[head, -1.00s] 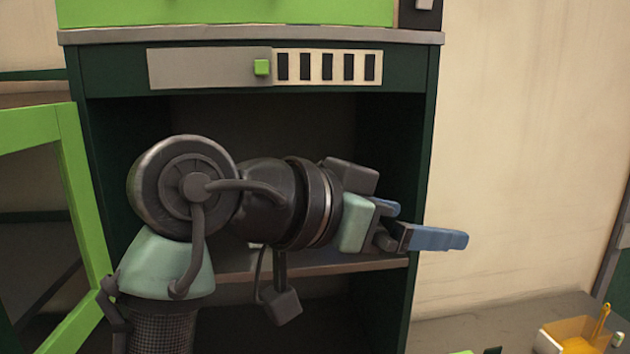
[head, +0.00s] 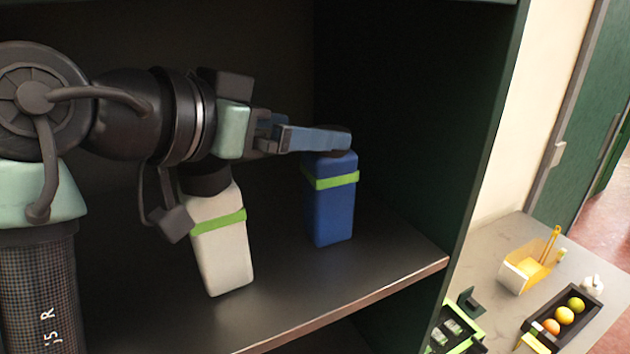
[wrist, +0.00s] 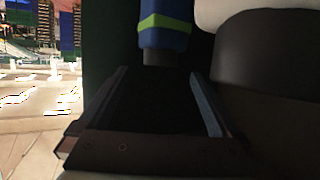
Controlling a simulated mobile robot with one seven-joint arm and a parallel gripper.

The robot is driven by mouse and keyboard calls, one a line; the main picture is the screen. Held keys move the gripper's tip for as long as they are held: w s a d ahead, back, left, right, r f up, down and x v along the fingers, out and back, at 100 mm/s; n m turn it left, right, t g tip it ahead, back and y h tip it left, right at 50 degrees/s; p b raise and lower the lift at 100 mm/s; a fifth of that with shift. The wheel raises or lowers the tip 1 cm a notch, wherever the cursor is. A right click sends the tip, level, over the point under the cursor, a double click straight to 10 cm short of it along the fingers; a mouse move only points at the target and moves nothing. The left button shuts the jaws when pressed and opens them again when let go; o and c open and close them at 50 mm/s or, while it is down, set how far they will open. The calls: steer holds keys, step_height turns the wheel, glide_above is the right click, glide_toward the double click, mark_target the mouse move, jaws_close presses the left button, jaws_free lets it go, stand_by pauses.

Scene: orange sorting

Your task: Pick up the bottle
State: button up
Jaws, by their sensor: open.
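Two bottles stand on a dark cabinet shelf. The blue bottle (head: 332,205) has a green band; its dark cap is partly covered by my gripper in the head view. The white bottle (head: 222,250) has a green band and a dark cap, and stands left of the blue one, below my wrist. My gripper (head: 345,138) has blue fingers and reaches right at the height of the blue bottle's cap. In the wrist view my gripper (wrist: 158,75) is open and empty. There the blue bottle (wrist: 165,30) appears cap-down beyond the fingertips, and the white bottle (wrist: 240,10) is at right.
The shelf (head: 375,270) has a bare front area and a dark side wall on the right. Outside, a counter (head: 505,240) holds an orange-and-white container (head: 522,272), a black tray (head: 545,310) with round fruits, and a green-edged box (head: 455,330).

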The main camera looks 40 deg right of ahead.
mark_target(328, 188)
steer(key=b+x, duration=0.1)
steer(key=x, duration=0.5)
steer(key=shift+d+f, duration=0.1)
steer(key=shift+f, duration=0.15)
steer(key=shift+c, duration=0.3)
jaws_close()
